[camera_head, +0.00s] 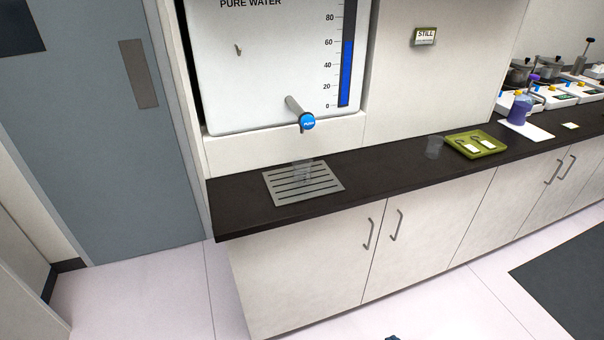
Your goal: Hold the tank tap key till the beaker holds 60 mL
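The white water tank (270,75), marked PURE WATER, is on the wall above the counter. Its tap has a round blue key (307,121) at the end of a grey spout (294,104). The tank's gauge (346,72) shows a blue column up to about the 60 mark. Neither gripper can be made out, and nothing touches the key or the beaker.
Another clear vessel (434,147) stands right of the grille, beside an olive tray (476,144) with small items. A bottle of purple-blue liquid (520,108) and several instruments stand farther right. The dark counter (375,175) is clear between grille and vessel. A tiny dark shape shows at the bottom edge.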

